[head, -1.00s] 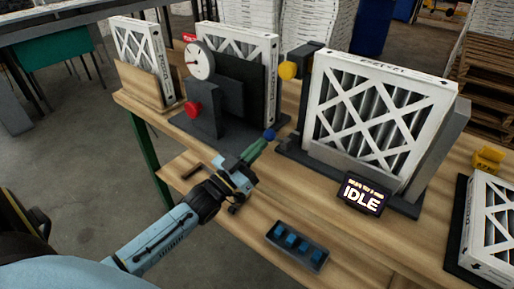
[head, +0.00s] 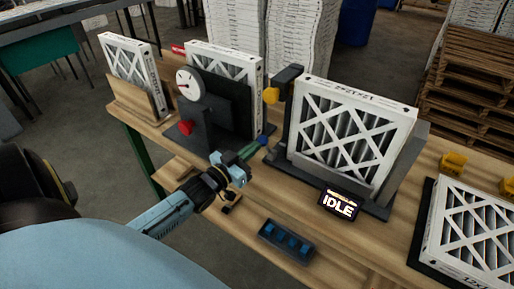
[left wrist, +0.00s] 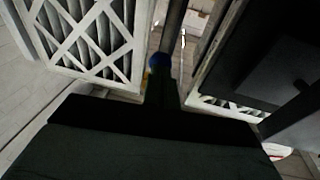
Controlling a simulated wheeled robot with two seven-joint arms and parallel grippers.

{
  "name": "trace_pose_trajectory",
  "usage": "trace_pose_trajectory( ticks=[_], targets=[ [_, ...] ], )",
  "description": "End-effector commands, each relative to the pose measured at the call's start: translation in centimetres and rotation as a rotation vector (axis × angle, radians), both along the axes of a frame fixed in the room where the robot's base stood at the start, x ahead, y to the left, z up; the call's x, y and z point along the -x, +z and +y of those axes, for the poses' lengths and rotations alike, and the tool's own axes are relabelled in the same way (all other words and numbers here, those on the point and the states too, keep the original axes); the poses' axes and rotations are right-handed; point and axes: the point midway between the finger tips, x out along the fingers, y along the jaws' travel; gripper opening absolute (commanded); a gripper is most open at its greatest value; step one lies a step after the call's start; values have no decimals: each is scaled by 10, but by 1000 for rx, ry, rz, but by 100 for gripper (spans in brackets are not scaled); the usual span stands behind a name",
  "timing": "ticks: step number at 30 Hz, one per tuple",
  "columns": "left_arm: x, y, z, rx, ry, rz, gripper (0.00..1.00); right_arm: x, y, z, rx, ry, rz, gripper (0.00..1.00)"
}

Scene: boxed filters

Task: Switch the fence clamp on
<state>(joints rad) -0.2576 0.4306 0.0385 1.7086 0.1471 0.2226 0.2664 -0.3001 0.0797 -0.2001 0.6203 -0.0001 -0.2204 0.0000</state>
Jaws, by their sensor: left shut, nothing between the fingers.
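No label marks the fence clamp. A black bracket (head: 287,78) with a yellow knob (head: 271,96) stands at the left of the middle filter (head: 350,130). A display reading IDLE (head: 340,204) sits in front of that filter. My left gripper (head: 254,149) is shut and points at the gap between the middle filter's stand and the gauge stand. A blue ball (head: 262,140) shows at its fingertips, also in the left wrist view (left wrist: 158,60); I cannot tell whether they touch. My right gripper is out of view.
A dark stand with a white gauge (head: 188,84) and red knob (head: 186,127) is left of the gripper. A tray with blue pieces (head: 287,242) lies at the bench front. Yellow blocks (head: 453,163) sit at right.

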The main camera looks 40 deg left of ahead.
Motion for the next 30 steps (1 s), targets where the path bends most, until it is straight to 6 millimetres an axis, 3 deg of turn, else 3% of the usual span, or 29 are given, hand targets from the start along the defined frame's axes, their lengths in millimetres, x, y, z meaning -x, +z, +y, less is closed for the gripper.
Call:
trace_pose_trajectory(
  ticks=[1,9,18,30],
  targets=[
    [-1,7,3,2,8,-1,0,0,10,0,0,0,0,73],
    [-18,22,12,0,21,-6,0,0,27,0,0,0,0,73],
    [-44,33,13,-2,20,-5,0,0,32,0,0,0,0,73],
    [-58,37,14,0,19,-5,0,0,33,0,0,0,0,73]
  ],
)
